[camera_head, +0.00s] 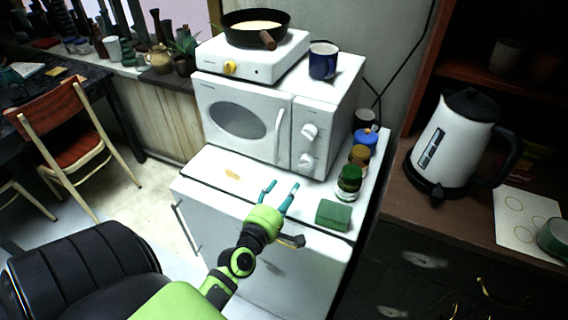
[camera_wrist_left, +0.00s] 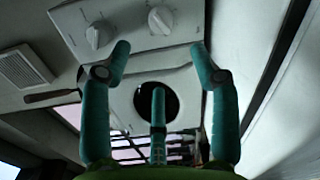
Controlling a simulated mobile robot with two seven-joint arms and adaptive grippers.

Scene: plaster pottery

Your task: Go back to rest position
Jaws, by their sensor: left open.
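My left gripper (camera_head: 281,188) is green with teal fingers. It reaches in over the white surface in front of the microwave (camera_head: 236,122). Its fingers are spread apart with nothing between them. In the left wrist view my left gripper (camera_wrist_left: 160,52) shows several teal fingers apart, with white knobs (camera_wrist_left: 98,36) beyond them. My right gripper is in neither view.
A green block (camera_head: 333,215) and several jars, one a green jar (camera_head: 349,183), stand right of the gripper. A hot plate (camera_head: 262,62) with a pan (camera_head: 243,27) and a blue mug (camera_head: 322,62) sit on the microwave. A kettle (camera_head: 452,150) stands on the right counter.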

